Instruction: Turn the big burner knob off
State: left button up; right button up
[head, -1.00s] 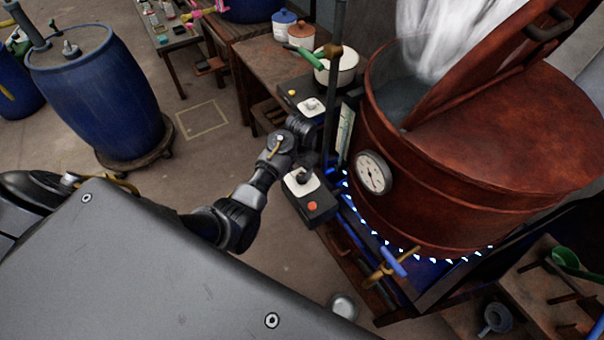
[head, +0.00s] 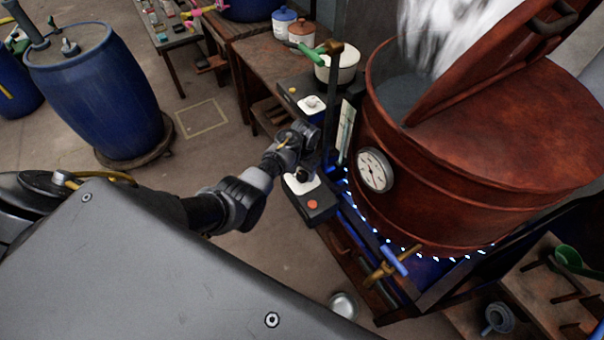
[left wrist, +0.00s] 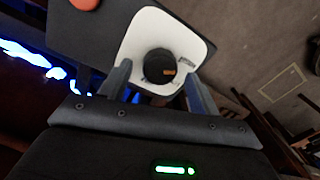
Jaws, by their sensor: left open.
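The big burner knob is a round black knob (left wrist: 160,66) with a small orange-brown mark, on a white plate (left wrist: 140,35). The plate is on top of a dark control box (head: 320,206) with an orange button (head: 312,204), beside the big copper-red vat (head: 440,175). My left gripper (left wrist: 157,76) is open, one finger on each side of the knob in the left wrist view. Whether the fingers touch it I cannot tell. In the head view my left gripper (head: 305,165) is over the plate and partly hides the knob. My right gripper is not in view.
Blue flames (head: 400,247) burn under the vat, close to the box. A brass valve with a blue handle (head: 395,262) is at the vat's front. A second dark box with a white plate (head: 311,105) is behind. A blue barrel (head: 95,90) stands left; the floor between is clear.

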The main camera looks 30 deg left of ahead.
pick_arm(q)
jog(key=shift+f, duration=0.85)
jog(key=shift+c, duration=0.2)
jog(key=c, duration=0.9)
jog(key=shift+a, duration=0.1)
